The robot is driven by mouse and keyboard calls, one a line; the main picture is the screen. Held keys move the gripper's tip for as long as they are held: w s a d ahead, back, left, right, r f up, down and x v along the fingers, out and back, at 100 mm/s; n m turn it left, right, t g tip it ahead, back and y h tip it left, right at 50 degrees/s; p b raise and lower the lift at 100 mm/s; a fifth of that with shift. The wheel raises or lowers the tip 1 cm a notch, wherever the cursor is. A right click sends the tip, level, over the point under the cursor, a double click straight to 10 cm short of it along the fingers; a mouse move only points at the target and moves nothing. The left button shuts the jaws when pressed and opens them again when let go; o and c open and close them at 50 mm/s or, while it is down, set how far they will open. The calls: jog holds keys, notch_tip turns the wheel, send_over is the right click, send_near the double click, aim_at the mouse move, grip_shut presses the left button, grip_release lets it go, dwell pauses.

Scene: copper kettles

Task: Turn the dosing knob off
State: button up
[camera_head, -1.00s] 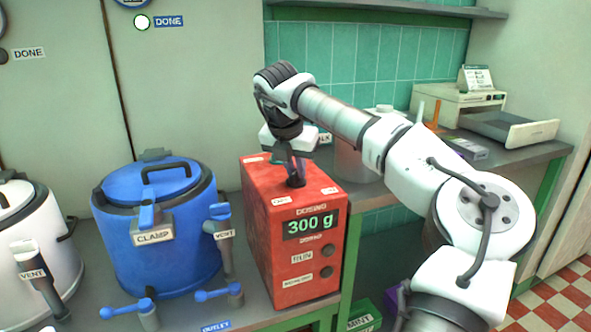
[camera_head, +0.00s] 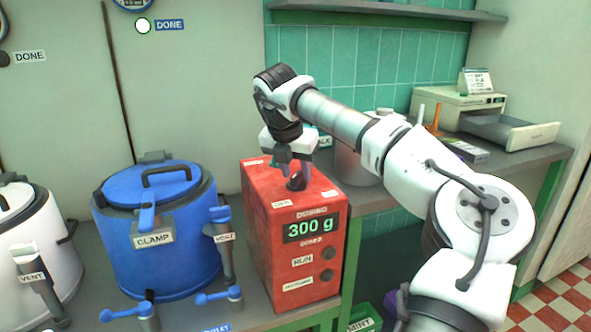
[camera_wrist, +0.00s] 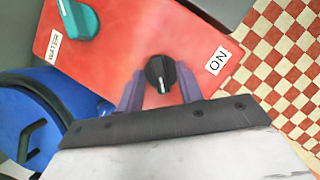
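The dosing box (camera_head: 263,220) is red and its display reads 300 g. Its black dosing knob (camera_head: 296,182) is on the top; in the wrist view the knob (camera_wrist: 160,73) has a white line pointing toward my gripper, not at the ON label (camera_wrist: 217,62). My gripper (camera_head: 297,170) is just above the knob. In the wrist view my gripper (camera_wrist: 159,92) has its purple fingers spread, one on each side of the knob, with gaps. A teal knob (camera_wrist: 76,18) by a WATER label is farther along the top.
A blue kettle (camera_head: 160,250) with a clamp and vent stands left of the box, and a white kettle (camera_head: 25,235) is farther left. A pot (camera_head: 355,160) is behind my arm. A printer-like machine (camera_head: 460,105) sits at the back right.

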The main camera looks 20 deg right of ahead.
jog(key=p+v, duration=0.1)
jog(key=v, duration=1.2)
jog(key=shift+r, duration=0.4)
